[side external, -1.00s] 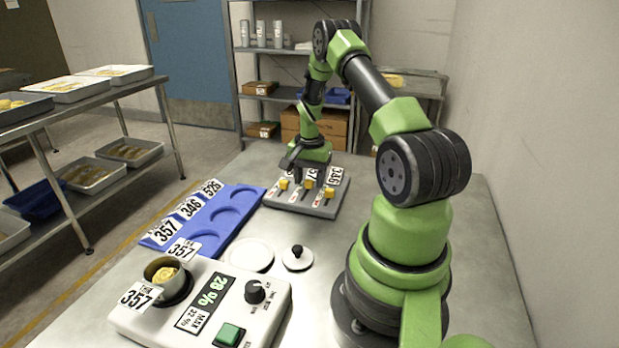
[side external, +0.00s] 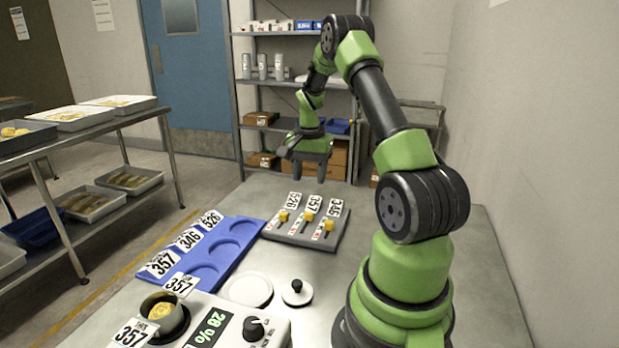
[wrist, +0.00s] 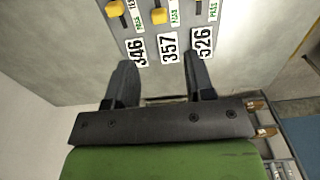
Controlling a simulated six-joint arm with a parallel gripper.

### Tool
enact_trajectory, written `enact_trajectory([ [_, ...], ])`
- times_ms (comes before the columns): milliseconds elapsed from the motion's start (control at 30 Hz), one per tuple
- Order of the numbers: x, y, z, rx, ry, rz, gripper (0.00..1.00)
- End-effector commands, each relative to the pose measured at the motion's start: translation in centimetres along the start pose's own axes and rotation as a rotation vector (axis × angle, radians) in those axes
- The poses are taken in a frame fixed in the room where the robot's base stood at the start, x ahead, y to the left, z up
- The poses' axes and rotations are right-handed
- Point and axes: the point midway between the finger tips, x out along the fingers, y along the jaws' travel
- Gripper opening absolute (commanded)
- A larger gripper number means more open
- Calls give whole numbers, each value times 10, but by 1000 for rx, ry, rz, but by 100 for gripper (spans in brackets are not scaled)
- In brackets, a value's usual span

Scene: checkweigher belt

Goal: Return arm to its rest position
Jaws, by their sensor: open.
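My gripper (side external: 310,172) is open and empty, raised above the far end of the table, just behind the grey slider panel. In the wrist view its two fingers (wrist: 160,80) are spread apart with nothing between them. The grey slider panel (side external: 333,240) lies on the table with several yellow knobs and labels 526, 357 and 346. It also shows at the top of the wrist view (wrist: 187,25). The fingers are clear of the panel and its knobs.
A blue tray (side external: 228,228) with round recesses and number cards lies left of the panel. A white disc (side external: 250,289), a small black-knobbed lid (side external: 297,292) and a weighing unit (side external: 285,330) with a cup (side external: 178,325) are nearer. Shelves (side external: 290,83) stand behind the table.

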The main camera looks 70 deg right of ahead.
Motion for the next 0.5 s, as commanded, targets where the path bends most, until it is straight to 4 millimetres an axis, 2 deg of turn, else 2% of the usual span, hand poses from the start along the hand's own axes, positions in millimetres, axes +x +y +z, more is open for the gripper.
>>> enact_trajectory([
  [300,-5,-3,4,-14,5,-7,49],
  [367,-15,-9,11,-43,16,-21,49],
  [467,-45,-24,36,-132,45,-62,49],
  [500,-60,-30,50,-180,60,-85,49],
])
